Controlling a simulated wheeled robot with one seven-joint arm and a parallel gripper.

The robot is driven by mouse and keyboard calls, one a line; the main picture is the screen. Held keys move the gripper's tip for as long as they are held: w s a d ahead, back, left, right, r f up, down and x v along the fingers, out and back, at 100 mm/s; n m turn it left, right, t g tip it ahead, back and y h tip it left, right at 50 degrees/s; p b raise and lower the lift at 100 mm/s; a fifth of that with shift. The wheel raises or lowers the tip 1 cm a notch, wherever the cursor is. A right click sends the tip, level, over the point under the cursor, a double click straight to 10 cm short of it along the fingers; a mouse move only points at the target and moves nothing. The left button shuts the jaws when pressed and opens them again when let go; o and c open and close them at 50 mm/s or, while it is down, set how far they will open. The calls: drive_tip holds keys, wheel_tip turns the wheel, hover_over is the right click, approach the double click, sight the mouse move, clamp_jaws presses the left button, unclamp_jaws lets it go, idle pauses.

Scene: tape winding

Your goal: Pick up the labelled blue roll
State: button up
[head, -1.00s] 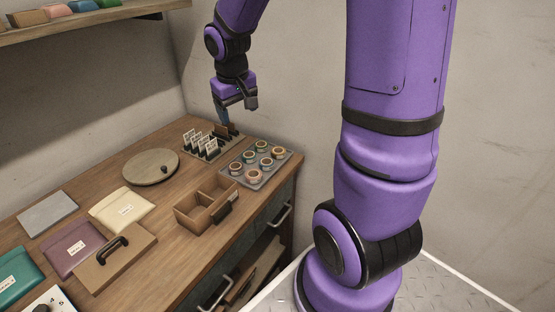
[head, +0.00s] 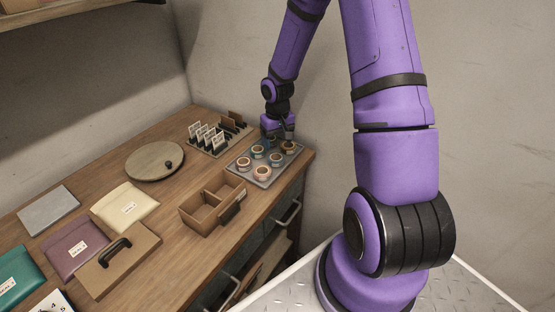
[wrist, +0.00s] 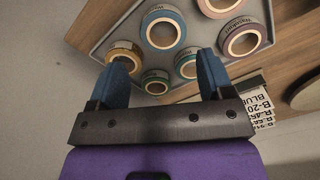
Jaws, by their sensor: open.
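The blue roll (wrist: 149,32) stands on the grey tray among several tape rolls of other colours. In the wrist view it lies above and between my fingertips, apart from them. It also shows in the head view (head: 275,161), just in front of my gripper. My gripper (wrist: 163,66) is open and empty, pointing down over the tray's far right end. A green roll and a teal roll (wrist: 187,56) show between the fingers; a yellow roll (wrist: 125,46) is beside the left finger. The rolls carry printed labels, too small to read surely.
The grey tray (head: 235,169) is at the counter's right end. A card holder (head: 213,139) stands behind it, with a card reading BLUE (wrist: 262,108). A divided brown box (head: 200,220) and a round board (head: 150,170) lie to the left. The wall is close behind.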

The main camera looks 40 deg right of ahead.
sight(276, 156)
drive_tip(key=shift+w+a+f, duration=0.1)
drive_tip(key=shift+f, duration=1.75)
drive_tip(key=shift+a+f, duration=0.1)
drive_tip(key=shift+f, duration=1.7)
drive_tip(key=shift+c, duration=0.5)
drive_tip(key=c, duration=0.6)
